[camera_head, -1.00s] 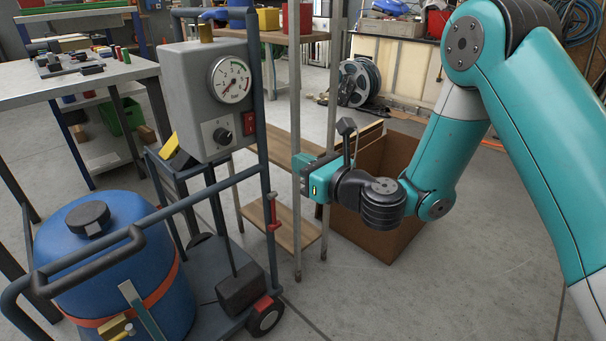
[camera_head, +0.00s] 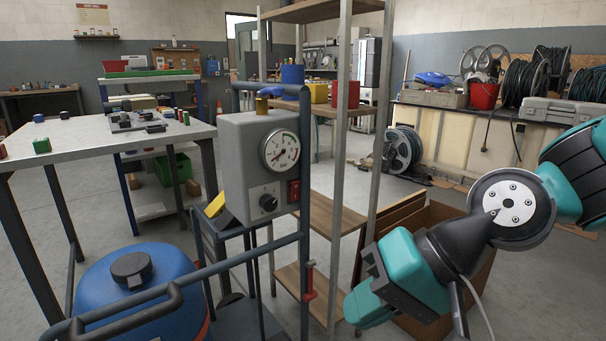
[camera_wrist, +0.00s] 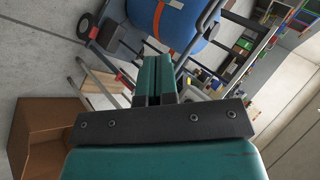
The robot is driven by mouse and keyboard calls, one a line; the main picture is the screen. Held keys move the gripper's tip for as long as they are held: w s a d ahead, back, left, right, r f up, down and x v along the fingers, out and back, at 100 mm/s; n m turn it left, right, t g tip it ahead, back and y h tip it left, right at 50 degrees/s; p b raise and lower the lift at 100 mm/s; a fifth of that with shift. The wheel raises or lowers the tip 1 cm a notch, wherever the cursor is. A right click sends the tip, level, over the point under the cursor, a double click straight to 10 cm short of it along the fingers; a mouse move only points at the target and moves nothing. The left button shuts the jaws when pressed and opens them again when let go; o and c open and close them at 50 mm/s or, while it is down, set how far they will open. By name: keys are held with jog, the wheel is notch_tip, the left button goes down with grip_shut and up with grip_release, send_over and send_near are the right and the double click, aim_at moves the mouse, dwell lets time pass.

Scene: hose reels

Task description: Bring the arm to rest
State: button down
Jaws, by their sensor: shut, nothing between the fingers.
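My arm shows at the right of the head view, its teal and black wrist (camera_head: 460,245) low and close to the camera. My gripper (camera_head: 366,300) points down and to the left there, in front of the shelf rack and a brown box. In the wrist view my gripper (camera_wrist: 157,72) has its two teal fingers side by side, shut and empty. The fingers seem clear of everything; the blue drum (camera_wrist: 165,25) lies beyond them in that view.
The cart's grey gauge box (camera_head: 262,160) and blue drum (camera_head: 135,280) stand left of my gripper. The shelf rack (camera_head: 335,215) and open brown box (camera_head: 440,215) are behind it. Hose reels (camera_head: 403,148) stand farther back. Open floor shows at left and back.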

jog(key=s+d+r+n+g+h+p, duration=0.1)
jog(key=s+d+r+n+h, duration=0.1)
jog(key=s+d+n+h, duration=0.45)
notch_tip(320, 180, up, 30)
jog(key=d+y+p, duration=0.1)
jog(key=y+p, duration=0.1)
jog(key=p, duration=2.8)
jog(key=shift+s+d+m+p, duration=0.2)
jog(key=shift+s+m+p, duration=0.15)
jog(key=shift+p, duration=0.05)
